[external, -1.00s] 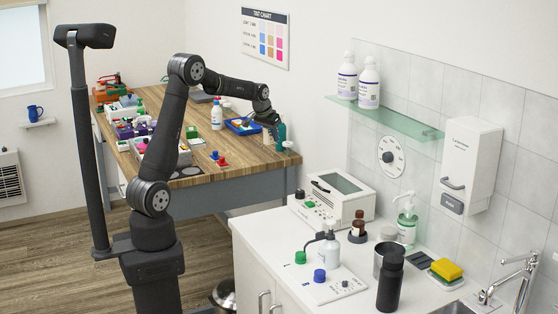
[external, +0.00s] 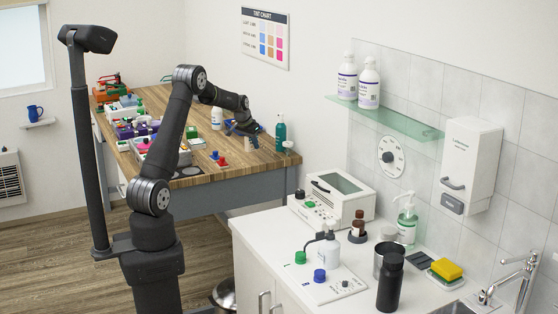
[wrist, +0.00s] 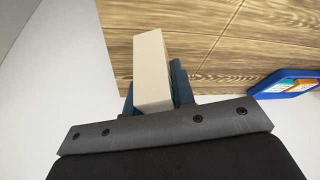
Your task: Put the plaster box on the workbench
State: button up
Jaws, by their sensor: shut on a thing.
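The plaster box is a plain beige block (wrist: 153,75). In the wrist view it stands out between the two dark fingers of my gripper (wrist: 153,98), which is shut on it. In the external view my gripper (external: 246,136) is over the right part of the wooden workbench (external: 250,162). A small pale part of the box (external: 249,144) shows below it. The bench's wood grain also shows in the wrist view (wrist: 235,45). I cannot tell whether the box touches the bench top.
Small red and blue pieces (external: 217,158) lie nearer. Bare wood lies in front.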

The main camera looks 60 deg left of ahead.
aim_at(252, 159)
jog(key=shift+s+a+f, duration=0.1)
jog(key=shift+a+f, duration=0.2)
jog(key=shift+f, duration=1.9)
jog(key=shift+f, duration=0.1)
jog(key=o, duration=1)
jog(key=shift+c, duration=0.2)
jog(key=v, duration=1.2)
jog(key=shift+d, duration=0.1)
